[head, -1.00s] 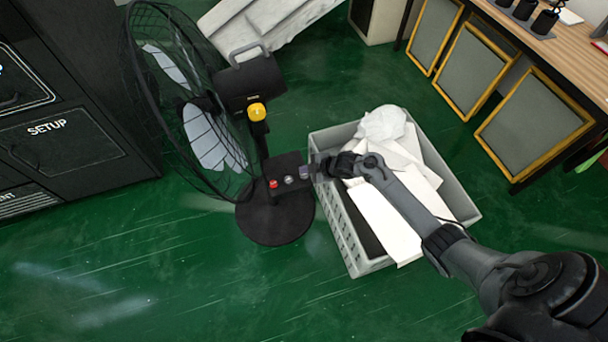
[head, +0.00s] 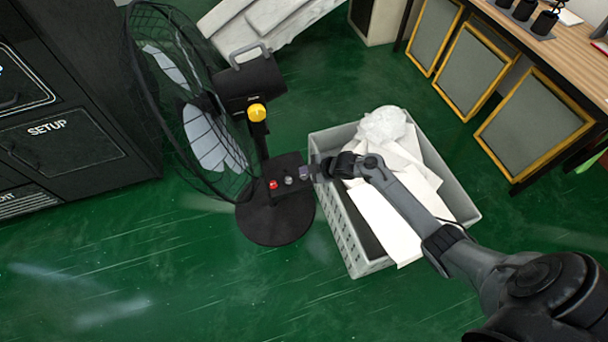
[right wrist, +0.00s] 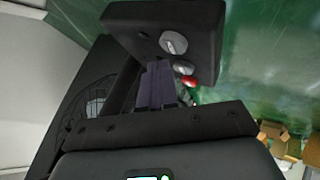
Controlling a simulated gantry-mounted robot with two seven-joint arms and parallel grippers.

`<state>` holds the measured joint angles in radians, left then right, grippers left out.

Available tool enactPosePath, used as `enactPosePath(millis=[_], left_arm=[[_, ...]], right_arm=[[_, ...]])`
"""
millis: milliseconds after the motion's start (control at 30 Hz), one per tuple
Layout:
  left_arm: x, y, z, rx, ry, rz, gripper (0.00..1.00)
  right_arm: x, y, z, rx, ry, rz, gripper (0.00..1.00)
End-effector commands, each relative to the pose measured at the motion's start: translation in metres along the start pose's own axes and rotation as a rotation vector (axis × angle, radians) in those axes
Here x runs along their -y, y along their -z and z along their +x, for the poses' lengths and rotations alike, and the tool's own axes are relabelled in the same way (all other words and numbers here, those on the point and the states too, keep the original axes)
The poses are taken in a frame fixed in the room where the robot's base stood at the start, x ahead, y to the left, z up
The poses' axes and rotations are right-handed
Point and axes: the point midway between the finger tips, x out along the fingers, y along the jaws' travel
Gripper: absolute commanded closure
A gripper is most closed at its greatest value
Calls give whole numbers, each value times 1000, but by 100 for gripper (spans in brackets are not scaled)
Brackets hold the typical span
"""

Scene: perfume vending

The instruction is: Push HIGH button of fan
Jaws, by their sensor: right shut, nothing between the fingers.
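The black standing fan (head: 262,85) has a wire cage on its left and a yellow knob (head: 257,112) on its post. Its dark control box (head: 284,166) carries a red button (head: 273,184), a grey button (head: 289,180) and one more control by my gripper. In the right wrist view the box (right wrist: 140,22) shows two grey buttons (right wrist: 173,42) and a red one (right wrist: 190,82). I cannot read any labels. My right gripper (head: 308,172) is shut and empty, its fingers (right wrist: 157,75) close to the box's right end. I cannot tell whether they touch it. My left gripper is not in view.
A grey crate (head: 354,240) with white papers stands under my right arm. A black cabinet (head: 75,100) marked SETUP is at the left. A wooden table (head: 575,55) and yellow-framed panels (head: 535,125) are at the right. The green floor in front is clear.

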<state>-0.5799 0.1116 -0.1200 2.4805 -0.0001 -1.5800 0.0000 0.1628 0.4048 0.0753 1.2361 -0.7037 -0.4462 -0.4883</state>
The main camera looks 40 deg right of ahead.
Motion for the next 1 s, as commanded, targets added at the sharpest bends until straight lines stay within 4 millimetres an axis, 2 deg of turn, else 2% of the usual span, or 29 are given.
enactPosePath(millis=[1000], left_arm=[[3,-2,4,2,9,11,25]], right_arm=[[4,-4,5,-1,0,0,100]])
